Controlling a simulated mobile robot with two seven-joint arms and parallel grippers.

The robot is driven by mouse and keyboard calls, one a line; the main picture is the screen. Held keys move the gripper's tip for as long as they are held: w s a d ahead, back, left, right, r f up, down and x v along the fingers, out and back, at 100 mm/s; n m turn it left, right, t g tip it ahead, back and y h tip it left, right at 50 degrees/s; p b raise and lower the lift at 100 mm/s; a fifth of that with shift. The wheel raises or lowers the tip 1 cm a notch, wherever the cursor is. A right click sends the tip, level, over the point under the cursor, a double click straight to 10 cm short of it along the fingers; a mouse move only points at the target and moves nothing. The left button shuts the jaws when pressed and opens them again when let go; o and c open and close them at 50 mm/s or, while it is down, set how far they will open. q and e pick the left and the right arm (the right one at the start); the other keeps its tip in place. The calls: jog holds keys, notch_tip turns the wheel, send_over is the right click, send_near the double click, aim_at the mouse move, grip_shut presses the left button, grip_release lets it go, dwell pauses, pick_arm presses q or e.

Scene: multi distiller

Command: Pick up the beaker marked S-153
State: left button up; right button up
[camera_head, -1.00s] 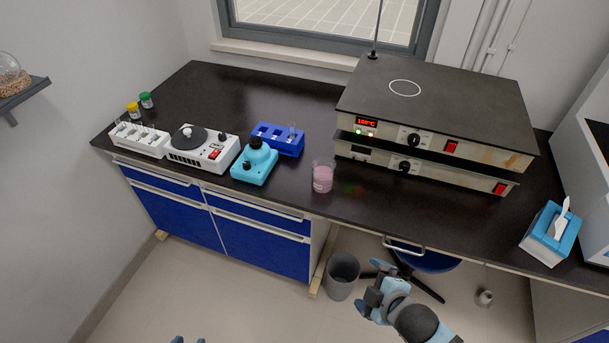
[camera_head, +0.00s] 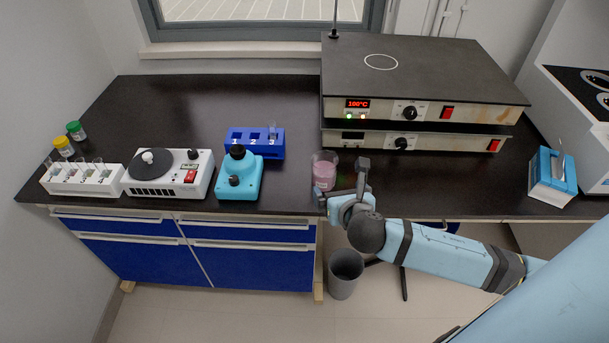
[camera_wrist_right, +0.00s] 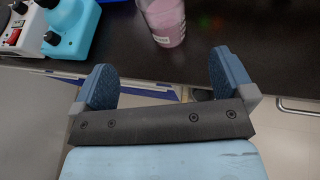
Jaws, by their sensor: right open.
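A glass beaker (camera_head: 324,172) with pink contents stands upright on the dark bench near its front edge, in front of the hot plates. It also shows in the right wrist view (camera_wrist_right: 166,22), cut off by the top edge, with a white label too small to read. My right gripper (camera_head: 341,180) is at the bench's front edge, just in front and to the right of the beaker. In the right wrist view its two blue fingers (camera_wrist_right: 160,80) are spread with nothing between them, and the beaker lies beyond them. My left gripper is not in view.
Stacked hot plates (camera_head: 400,120) stand behind the beaker. A turquoise mixer (camera_head: 240,178), blue rack (camera_head: 268,144), white stirrer (camera_head: 170,175) and white tube rack (camera_head: 85,180) stand left. A tissue box (camera_head: 552,180) is at right. A grey bin (camera_head: 344,275) stands below on the floor.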

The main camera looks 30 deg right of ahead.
aim_at(327, 171)
jog(key=x, duration=0.8)
jog(key=shift+w+d+r+b, duration=0.2)
jog(key=shift+w+b, duration=0.1)
jog(key=shift+w, duration=0.1)
jog(key=shift+d+r+x, duration=0.1)
jog(key=shift+r+x, duration=0.05)
jog(key=shift+x, duration=0.75)
jog(key=shift+d+r+x, duration=0.1)
jog(key=shift+r+x, duration=0.05)
jog(key=shift+x, duration=0.75)
jog(key=shift+d+r+x, duration=0.1)
jog(key=shift+r+x, duration=0.05)
jog(key=shift+x, duration=0.75)
jog(key=shift+w, duration=0.1)
jog(key=c, duration=1.2)
